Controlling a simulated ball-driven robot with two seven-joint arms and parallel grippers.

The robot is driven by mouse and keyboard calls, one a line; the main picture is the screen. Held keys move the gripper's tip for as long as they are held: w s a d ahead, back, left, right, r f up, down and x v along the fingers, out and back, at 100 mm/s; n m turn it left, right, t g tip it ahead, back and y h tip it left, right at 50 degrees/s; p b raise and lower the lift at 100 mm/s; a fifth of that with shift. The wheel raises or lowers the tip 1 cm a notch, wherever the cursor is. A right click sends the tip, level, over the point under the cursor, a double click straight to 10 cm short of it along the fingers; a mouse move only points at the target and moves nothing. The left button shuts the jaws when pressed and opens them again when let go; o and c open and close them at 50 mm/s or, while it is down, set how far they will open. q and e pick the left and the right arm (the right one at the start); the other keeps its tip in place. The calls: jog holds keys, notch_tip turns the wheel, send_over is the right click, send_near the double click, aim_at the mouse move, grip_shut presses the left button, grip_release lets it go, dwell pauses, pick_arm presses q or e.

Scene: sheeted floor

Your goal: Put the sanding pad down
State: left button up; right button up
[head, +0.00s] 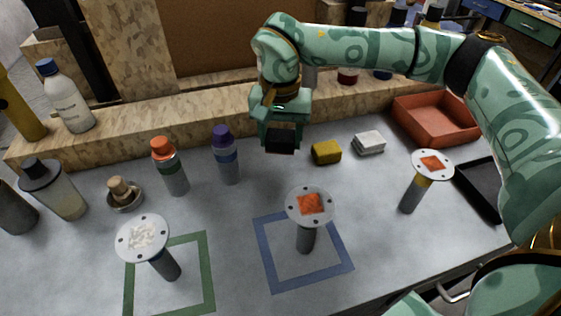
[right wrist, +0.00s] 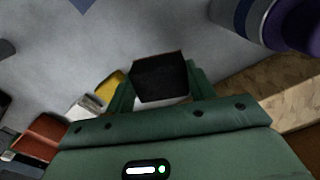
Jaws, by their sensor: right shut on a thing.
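My right gripper (head: 281,128) hangs over the back middle of the table, shut on a black block-shaped sanding pad (head: 280,141). In the right wrist view the sanding pad (right wrist: 160,78) sits between the two green fingers (right wrist: 160,88). In the head view the pad appears above the table top, between the purple-capped bottle (head: 228,160) and a yellow block (head: 326,152). I cannot tell whether its underside touches the table. A white-grey block (head: 369,142) lies to the right of the yellow one. My left gripper is not in view.
Discs on posts stand near the green square (head: 209,270), in the blue square (head: 345,262) and at right (head: 433,164). An orange-capped bottle (head: 170,165) stands at left. A red tray (head: 435,118) and black tray (head: 480,190) are at right. A wooden ledge (head: 180,115) runs behind.

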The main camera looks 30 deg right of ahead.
aim_at(280, 167)
notch_tip(280, 167, down, 6)
jog(key=shift+a+f+b, duration=0.1)
jog(key=shift+f+b, duration=0.15)
jog(key=shift+b, duration=0.8)
jog(key=shift+r, duration=0.2)
jog(key=o, duration=0.9)
jog(key=shift+f, duration=0.15)
pick_arm(q)
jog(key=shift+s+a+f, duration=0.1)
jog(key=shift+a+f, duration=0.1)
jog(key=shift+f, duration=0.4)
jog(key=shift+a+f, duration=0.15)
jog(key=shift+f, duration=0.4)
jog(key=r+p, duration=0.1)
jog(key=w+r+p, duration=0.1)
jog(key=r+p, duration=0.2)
jog(key=p, duration=0.1)
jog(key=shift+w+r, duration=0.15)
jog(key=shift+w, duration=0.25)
pick_arm(e)
notch_tip(280, 167, up, 12)
jog(key=shift+r, duration=0.2)
